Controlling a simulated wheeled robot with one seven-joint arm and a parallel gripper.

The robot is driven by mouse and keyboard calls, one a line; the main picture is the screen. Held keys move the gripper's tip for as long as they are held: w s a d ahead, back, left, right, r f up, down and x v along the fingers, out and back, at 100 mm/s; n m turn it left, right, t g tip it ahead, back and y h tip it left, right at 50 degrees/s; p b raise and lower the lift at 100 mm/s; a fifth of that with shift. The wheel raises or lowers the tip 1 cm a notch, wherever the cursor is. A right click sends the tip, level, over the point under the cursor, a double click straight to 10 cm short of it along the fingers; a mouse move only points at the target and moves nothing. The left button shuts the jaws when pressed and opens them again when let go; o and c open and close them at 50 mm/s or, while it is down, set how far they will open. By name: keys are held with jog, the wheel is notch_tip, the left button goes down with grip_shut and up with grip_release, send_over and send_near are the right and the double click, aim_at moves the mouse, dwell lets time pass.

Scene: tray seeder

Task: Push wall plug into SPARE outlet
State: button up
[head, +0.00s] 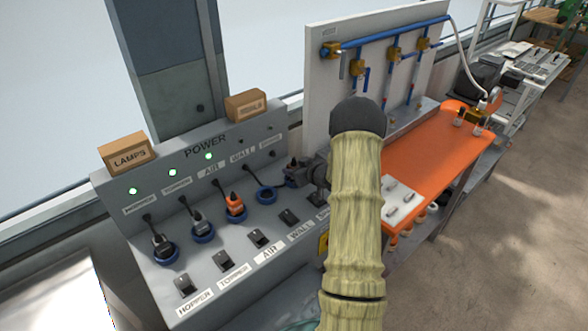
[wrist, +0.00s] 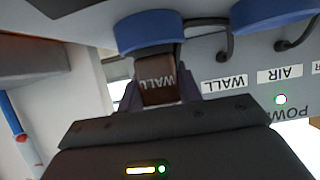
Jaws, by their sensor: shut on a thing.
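The wall plug (wrist: 160,88), a brown-faced plug marked WALL, is between my gripper's fingers in the wrist view. My gripper (wrist: 155,95) is shut on it. The plug's far end meets the blue ring of the SPARE outlet (wrist: 148,32); I cannot tell how deep it sits. In the head view my gripper (head: 305,172) is at the right end of the POWER panel, and my arm hides part of that end. The WALL outlet (head: 266,195) beside it is an empty blue ring.
The POWER panel (head: 205,155) carries a hopper plug (head: 161,243), a topper plug (head: 197,222) and an orange air plug (head: 235,205), with switches below. Two boxes, one marked LAMPS (head: 128,155), stand on top. An orange bench (head: 440,160) stands at right.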

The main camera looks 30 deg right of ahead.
jog(key=o, duration=1.1)
jog(key=shift+o, duration=0.2)
jog(key=shift+f, duration=0.1)
jog(key=b+v, duration=0.2)
jog(key=v, duration=1.5)
jog(key=shift+s, duration=0.2)
